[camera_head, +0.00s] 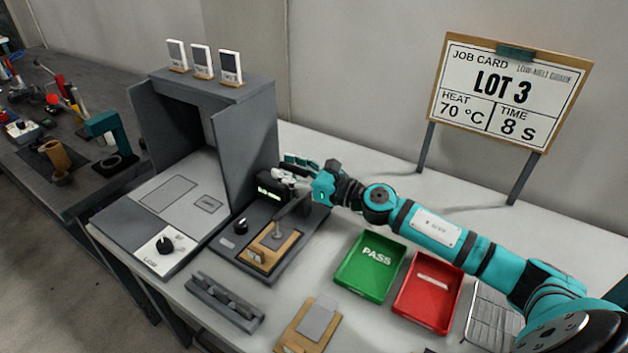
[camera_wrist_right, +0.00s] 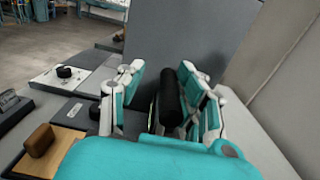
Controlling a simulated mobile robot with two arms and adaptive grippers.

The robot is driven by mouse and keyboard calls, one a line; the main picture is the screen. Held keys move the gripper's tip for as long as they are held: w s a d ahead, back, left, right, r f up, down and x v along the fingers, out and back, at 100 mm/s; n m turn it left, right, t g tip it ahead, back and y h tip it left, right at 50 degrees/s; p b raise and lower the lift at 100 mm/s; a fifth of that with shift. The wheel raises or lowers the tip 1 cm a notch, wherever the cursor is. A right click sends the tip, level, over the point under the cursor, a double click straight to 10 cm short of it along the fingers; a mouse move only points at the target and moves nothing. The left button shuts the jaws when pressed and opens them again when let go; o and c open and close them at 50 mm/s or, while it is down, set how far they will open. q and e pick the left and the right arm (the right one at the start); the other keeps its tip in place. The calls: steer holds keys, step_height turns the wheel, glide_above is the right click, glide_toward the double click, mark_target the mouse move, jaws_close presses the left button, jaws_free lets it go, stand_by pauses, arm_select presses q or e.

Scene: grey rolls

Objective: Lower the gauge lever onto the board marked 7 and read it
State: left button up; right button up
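The gauge (camera_head: 232,262) is a dark base with a small display (camera_head: 270,195) lit in green at its back. A wooden board (camera_head: 287,250) lies on it under the grey lever (camera_head: 290,208); I cannot read a number on it. The lever slants up to the right toward my right gripper (camera_head: 292,168). In the right wrist view the right gripper (camera_wrist_right: 163,78) has its fingers apart, with a black bar (camera_wrist_right: 170,102), apparently the lever's grip, between them. A gap shows on the bar's left side. The board also shows there (camera_wrist_right: 65,142). My left gripper is out of view.
A grey hooded station (camera_head: 245,135) with a knob stands left of the gauge. A green PASS tray (camera_head: 352,282) and a red tray (camera_head: 405,315) lie right. Another board (camera_head: 290,338) and a grey rack (camera_head: 225,300) are in front. A job card (camera_head: 510,95) stands behind.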

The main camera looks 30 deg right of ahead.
steer(key=v, duration=1.1)
steer(key=shift+f, duration=0.1)
steer(key=shift+s+d, duration=0.35)
steer(key=shift+d, duration=0.05)
steer(key=shift+w, duration=0.1)
